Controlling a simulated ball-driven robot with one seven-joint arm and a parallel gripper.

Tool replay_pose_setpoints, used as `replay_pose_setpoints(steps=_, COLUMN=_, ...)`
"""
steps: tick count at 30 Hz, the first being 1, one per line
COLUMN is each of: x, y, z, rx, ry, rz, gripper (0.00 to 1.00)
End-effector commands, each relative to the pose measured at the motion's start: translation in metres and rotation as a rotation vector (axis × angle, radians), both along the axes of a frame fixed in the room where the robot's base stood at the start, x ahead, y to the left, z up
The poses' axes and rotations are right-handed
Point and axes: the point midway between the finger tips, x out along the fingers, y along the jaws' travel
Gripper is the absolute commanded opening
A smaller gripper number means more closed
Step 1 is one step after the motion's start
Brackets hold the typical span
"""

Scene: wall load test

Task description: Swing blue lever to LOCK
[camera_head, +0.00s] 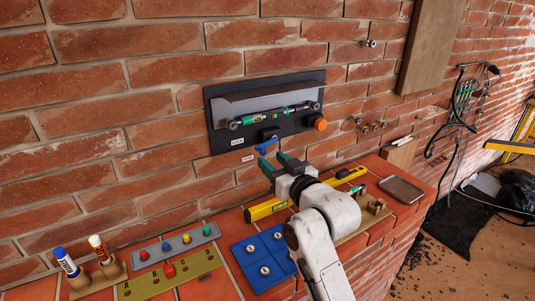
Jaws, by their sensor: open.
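The blue lever (266,145) sits low on a black wall panel (222,138), under a black block. Its handle slants down to the left. A white label (237,141) that appears to read LOCK is left of the lever, and a second small label (248,158) sits below it, too small to read. My gripper (274,160) is open, with its dark, green-tipped fingers pointing at the panel just below the lever. I cannot tell whether a fingertip touches the lever.
An orange knob (320,124) is at the panel's lower right. A yellow level (265,209) lies behind my arm on the brick ledge. A blue tray (247,275), a board of colored pegs (180,246), two markers (66,262) and a grey tray (401,190) also occupy the ledge.

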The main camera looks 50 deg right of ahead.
Motion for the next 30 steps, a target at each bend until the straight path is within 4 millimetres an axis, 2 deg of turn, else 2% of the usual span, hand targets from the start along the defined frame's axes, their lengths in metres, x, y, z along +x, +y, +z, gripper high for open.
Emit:
replay_pose_setpoints(steps=3, x=0.017, y=-0.005, z=0.001, rx=-0.002, ry=0.001, rz=-0.001, gripper=0.45)
replay_pose_setpoints(steps=7, x=0.027, y=-0.008, z=0.001, rx=-0.001, ry=0.000, rz=0.000, gripper=0.45)
replay_pose_setpoints(steps=18, x=0.032, y=-0.009, z=0.000, rx=0.000, ry=0.000, rz=0.000, gripper=0.45)
replay_pose_setpoints(steps=30, x=0.032, y=-0.009, z=0.000, rx=0.000, ry=0.000, rz=0.000, gripper=0.08)
